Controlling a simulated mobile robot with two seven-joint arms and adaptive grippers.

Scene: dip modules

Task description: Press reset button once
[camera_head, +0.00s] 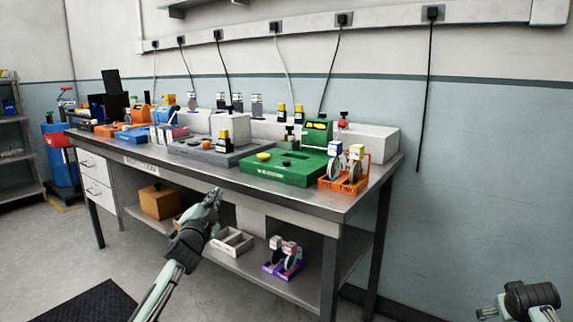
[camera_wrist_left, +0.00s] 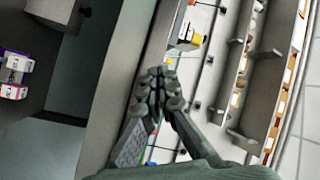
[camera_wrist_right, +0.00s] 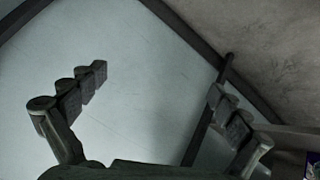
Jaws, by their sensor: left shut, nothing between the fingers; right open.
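A green module (camera_head: 285,168) stands on the workbench with a yellow round button (camera_head: 264,156) on top and a green device (camera_head: 317,132) at its back. A grey module (camera_head: 205,152) lies to its left. No label reading reset is legible, so I cannot tell which button is the reset one. My left gripper (camera_head: 215,193) is shut and empty, in front of the bench's front edge, apart from the modules. It also shows shut in the left wrist view (camera_wrist_left: 158,76). My right gripper (camera_wrist_right: 157,82) is open and empty, far right of the bench, facing wall and floor.
A lower shelf holds a cardboard box (camera_head: 159,201), a white tray (camera_head: 232,241) and a purple rack (camera_head: 283,262). Floor right of the bench is clear.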

